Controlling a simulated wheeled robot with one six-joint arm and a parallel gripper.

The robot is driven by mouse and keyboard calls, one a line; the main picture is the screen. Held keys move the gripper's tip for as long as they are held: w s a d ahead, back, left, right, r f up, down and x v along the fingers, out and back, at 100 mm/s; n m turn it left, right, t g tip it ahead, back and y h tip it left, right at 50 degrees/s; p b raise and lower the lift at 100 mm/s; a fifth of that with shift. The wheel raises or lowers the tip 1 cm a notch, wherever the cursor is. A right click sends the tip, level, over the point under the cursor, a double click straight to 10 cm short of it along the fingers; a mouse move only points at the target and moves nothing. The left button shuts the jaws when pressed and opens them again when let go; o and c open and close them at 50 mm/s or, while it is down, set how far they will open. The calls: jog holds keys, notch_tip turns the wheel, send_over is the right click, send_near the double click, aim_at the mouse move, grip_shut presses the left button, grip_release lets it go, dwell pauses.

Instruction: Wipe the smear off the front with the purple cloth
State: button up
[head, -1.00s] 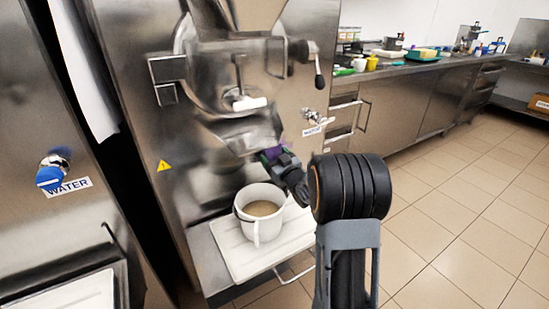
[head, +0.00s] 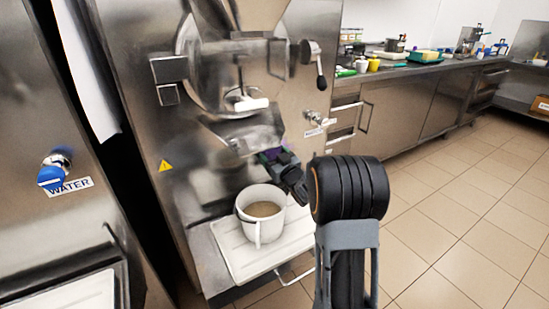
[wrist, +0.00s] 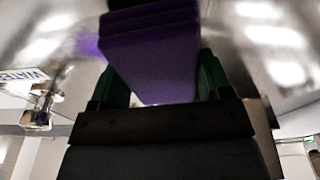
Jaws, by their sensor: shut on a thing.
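My gripper (head: 268,158) is shut on the folded purple cloth (wrist: 150,55), which fills the space between the green fingers in the wrist view. In the head view only a little purple of the cloth (head: 285,147) shows at the gripper. The cloth is close to the steel front of the batch freezer (head: 290,90), just right of its spout; I cannot tell whether it touches. In the wrist view a faint purple tint shows on the steel beside the cloth. I cannot make out the smear clearly; the arm and cloth may hide part of the front.
A white pitcher (head: 248,228) with light brown liquid stands on the drip tray (head: 231,252) below the spout. A lever handle (head: 319,70) and a labelled tap (head: 313,117) stick out at the right. A counter with several items stands at the back right.

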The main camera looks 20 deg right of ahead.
aim_at(294, 142)
jog(key=shift+w, duration=0.35)
jog(key=shift+w+d, duration=0.1)
jog(key=shift+d, duration=1.7)
jog(key=shift+w+d, duration=0.2)
jog(key=shift+d, duration=0.95)
jog(key=shift+w+d, duration=0.15)
jog(key=shift+d, duration=1.05)
jog(key=shift+w+d, duration=0.2)
jog(key=shift+d, duration=0.95)
jog(key=shift+r, duration=0.1)
jog(key=shift+a, duration=0.15)
jog(key=shift+s+a+b, duration=0.2)
jog(key=shift+a+b, duration=0.3)
jog(key=shift+a, duration=0.65)
jog(key=shift+s+a+b, duration=0.15)
jog(key=shift+a+b, duration=0.35)
jog(key=shift+a, duration=0.7)
jog(key=shift+s+a+b, duration=0.2)
jog(key=shift+a+b, duration=0.3)
jog(key=shift+a, duration=0.65)
jog(key=shift+s+a+b, duration=0.1)
jog(key=shift+a+b, duration=0.6)
jog(key=shift+a, duration=1)
